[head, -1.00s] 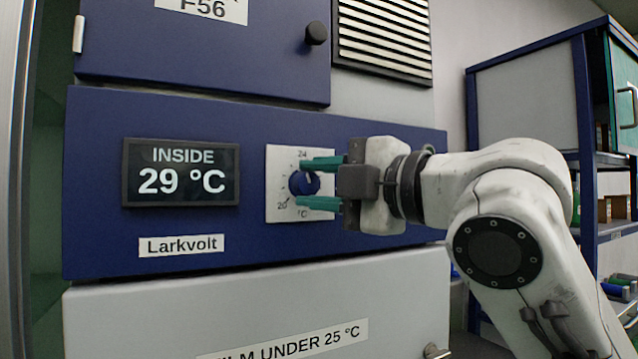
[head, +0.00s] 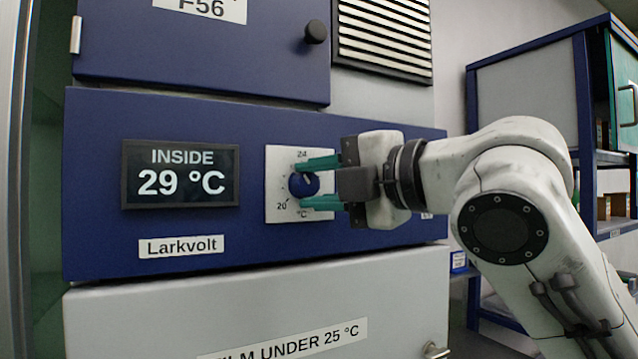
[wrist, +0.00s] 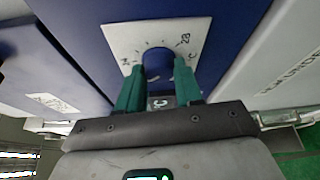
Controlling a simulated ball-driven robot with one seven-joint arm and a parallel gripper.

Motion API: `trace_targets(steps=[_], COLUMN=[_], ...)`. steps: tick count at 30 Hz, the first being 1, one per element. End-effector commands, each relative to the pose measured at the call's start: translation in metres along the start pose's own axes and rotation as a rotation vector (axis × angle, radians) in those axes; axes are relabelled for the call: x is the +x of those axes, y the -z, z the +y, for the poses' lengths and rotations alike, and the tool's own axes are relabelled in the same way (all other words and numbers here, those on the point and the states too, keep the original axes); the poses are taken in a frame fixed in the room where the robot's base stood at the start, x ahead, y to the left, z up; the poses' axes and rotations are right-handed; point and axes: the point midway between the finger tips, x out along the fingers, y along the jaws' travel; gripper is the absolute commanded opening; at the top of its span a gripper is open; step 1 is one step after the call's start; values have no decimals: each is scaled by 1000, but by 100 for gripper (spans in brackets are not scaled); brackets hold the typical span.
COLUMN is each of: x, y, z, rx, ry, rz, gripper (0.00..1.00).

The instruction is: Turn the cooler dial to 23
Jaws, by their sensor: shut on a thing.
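The cooler dial (head: 303,185) is a round dark blue knob on a white scale plate (head: 275,212), right of the display. My gripper (head: 300,184) reaches in from the right, its green fingers above and below the knob, shut on it. In the wrist view the knob (wrist: 158,62) sits between the two fingertips (wrist: 158,76). The scale shows 24 at the top and 20 at lower left, with tick marks between. A small pale mark shows near the knob's top; its exact reading is unclear. The display (head: 181,174) reads INSIDE 29 °C.
A blue door with a black knob (head: 315,33) and a vent grille (head: 384,40) are above the panel. A pale door (head: 250,310) labelled FILM UNDER 25 °C is below. A blue shelf unit (head: 520,95) stands behind my arm at right.

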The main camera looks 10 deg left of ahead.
Motion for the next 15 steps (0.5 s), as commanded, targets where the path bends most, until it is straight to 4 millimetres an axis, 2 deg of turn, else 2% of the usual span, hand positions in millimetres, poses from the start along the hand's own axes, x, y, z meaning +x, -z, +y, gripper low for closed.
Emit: trace_targets(steps=[1,8,15], x=[1,1,0], y=[2,1,1], z=[-3,-2,-1], rx=[1,1,1], ry=[6,3,2], rz=[5,3,1], gripper=[38,60,61])
